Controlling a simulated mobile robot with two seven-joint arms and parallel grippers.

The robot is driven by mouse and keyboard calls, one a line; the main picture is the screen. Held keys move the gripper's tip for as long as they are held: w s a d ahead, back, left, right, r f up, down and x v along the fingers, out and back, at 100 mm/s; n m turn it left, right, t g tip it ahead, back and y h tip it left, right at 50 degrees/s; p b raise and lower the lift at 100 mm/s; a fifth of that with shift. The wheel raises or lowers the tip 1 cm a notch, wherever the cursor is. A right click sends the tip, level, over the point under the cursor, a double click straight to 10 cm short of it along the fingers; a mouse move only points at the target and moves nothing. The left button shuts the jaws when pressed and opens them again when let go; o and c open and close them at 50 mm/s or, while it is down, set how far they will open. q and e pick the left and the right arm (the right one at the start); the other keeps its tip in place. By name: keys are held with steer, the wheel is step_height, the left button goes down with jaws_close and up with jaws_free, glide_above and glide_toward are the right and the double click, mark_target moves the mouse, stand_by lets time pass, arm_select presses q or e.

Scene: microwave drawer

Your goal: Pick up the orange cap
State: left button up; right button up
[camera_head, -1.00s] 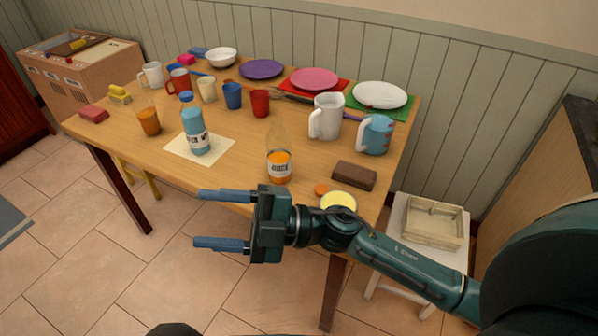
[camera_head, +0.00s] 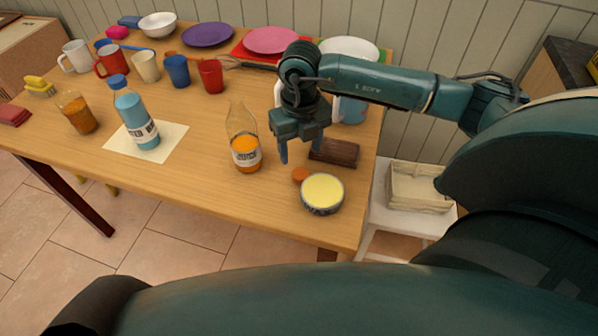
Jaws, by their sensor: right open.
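The orange cap (camera_head: 300,175) is a small round orange piece lying on the wooden table. It sits between the orange-filled bottle and a round tin with a yellow top. My right gripper (camera_head: 301,157) points down just above and behind the cap, with its fingers apart and nothing between them that I can see. My left gripper is not in the view.
The clear bottle with orange contents (camera_head: 245,150) stands left of the cap. The yellow-topped tin (camera_head: 322,194) is right in front of it, and a brown block (camera_head: 335,152) lies behind right. A blue bottle (camera_head: 135,115) stands on a paper sheet (camera_head: 172,148). Cups and plates fill the back.

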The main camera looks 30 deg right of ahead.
step_height(320, 180, down, 7)
steer(key=shift+f, duration=0.15)
stand_by(0.4)
steer(key=shift+c, duration=0.4)
steer(key=c, duration=1)
steer(key=shift+o, duration=0.2)
step_height(320, 180, up, 10)
